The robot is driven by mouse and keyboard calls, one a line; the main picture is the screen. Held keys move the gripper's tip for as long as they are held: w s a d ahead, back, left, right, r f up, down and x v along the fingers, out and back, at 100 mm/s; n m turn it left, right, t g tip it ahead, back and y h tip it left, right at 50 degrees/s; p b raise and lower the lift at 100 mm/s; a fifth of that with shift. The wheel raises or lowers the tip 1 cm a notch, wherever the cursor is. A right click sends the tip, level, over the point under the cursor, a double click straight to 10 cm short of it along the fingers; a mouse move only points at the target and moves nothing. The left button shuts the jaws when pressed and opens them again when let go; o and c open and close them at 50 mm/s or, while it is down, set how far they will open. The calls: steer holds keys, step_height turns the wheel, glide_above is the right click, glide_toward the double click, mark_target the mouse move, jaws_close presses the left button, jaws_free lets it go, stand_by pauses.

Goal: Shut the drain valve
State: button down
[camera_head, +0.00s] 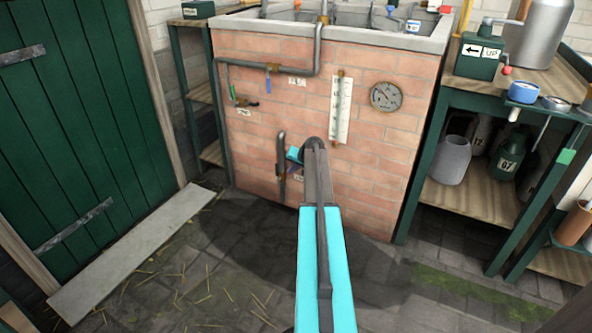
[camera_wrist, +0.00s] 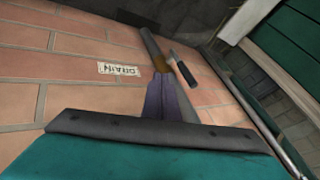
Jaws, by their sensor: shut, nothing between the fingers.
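The drain valve's brass body (camera_wrist: 160,64) sits on a grey pipe (camera_wrist: 149,43) beside the brick wall in the wrist view. Its dark lever (camera_wrist: 186,73) lies just right of the pipe, running roughly the same way as it. A white label reading DRAIN (camera_wrist: 118,69) is on the bricks to the left. My gripper (camera_wrist: 162,80) is shut and empty. Its fingertips overlap the lower end of the brass body in the picture, and I cannot tell whether they touch. In the head view my arm covers most of the valve area; a bent pipe (camera_head: 281,155) shows beside it.
The brick vat (camera_head: 240,60) carries a thermometer (camera_head: 341,108), a round gauge (camera_head: 385,96) and another small valve (camera_head: 236,98) with pipework. A shelf (camera_head: 478,195) with cans stands at the right. A green door (camera_head: 70,110) is at the left. The stone floor (camera_head: 240,240) is mostly clear.

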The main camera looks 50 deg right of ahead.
steer(key=shift+w+a+f+b, duration=0.1)
steer(key=shift+w+a+b, duration=0.25)
steer(key=shift+w, duration=0.35)
steer(key=shift+w+a+f+b, duration=0.2)
steer(key=shift+w+b, duration=0.1)
steer(key=shift+w, duration=0.35)
steer(key=shift+w+a+f+b, duration=0.1)
steer(key=shift+w+a+b, duration=0.25)
steer(key=shift+w, duration=0.35)
steer(key=shift+d, duration=0.1)
steer(key=shift+r+p, duration=0.2)
steer(key=shift+p, duration=0.3)
